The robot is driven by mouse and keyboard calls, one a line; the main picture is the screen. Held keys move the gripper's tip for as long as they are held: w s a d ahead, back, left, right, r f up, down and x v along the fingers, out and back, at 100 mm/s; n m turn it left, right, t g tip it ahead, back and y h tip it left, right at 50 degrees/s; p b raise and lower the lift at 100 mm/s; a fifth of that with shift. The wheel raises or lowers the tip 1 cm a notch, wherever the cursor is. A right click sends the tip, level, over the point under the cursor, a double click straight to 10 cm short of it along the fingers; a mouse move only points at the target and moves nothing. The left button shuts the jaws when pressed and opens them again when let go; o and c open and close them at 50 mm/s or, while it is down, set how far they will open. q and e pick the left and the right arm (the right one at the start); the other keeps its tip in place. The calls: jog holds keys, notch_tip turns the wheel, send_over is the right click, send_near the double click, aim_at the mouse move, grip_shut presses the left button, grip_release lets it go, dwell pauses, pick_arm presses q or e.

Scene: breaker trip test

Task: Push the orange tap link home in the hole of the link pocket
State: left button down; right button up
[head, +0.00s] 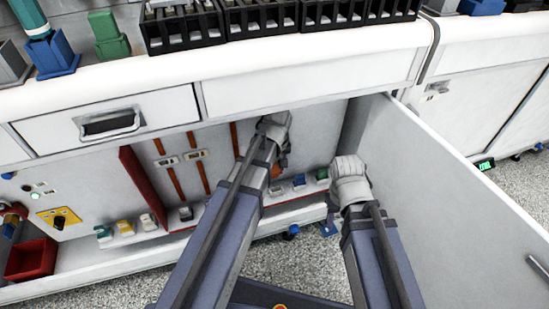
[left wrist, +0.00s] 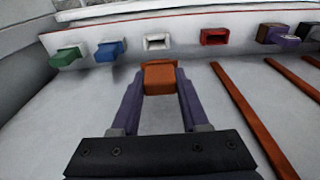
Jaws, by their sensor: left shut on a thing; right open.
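The orange tap link (left wrist: 160,77) sits between the two fingers of my left gripper (left wrist: 160,88), which is shut on it. In the head view, only a sliver of orange (head: 284,160) shows beside my left gripper (head: 274,128), inside the open cabinet. In the left wrist view, a white holder with an opening (left wrist: 157,42) stands straight beyond the link, with a small gap in the picture. I cannot tell for certain that it is the link pocket. My right gripper (head: 350,178) is open and empty near the cabinet's right side.
Near the white holder are a green piece (left wrist: 66,57), a blue piece (left wrist: 110,50) and a red holder (left wrist: 215,37). Orange bars (head: 198,174) run up the cabinet's back panel. The open door (head: 450,190) bounds the right side. A red bin (head: 32,258) stands at the left.

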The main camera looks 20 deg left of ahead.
aim_at(277, 173)
pick_arm(q)
jog(key=shift+w+d, duration=0.1)
jog(key=shift+d, duration=0.15)
jog(key=shift+f, duration=0.1)
notch_tip(277, 173, down, 6)
jog(key=b, duration=0.6)
jog(key=shift+r, duration=0.2)
jog(key=shift+f+b, duration=1.75)
jog(key=shift+f, duration=0.1)
dwell(1.1)
jog(key=shift+c, duration=1.7)
grip_release()
jog(key=shift+r, duration=0.15)
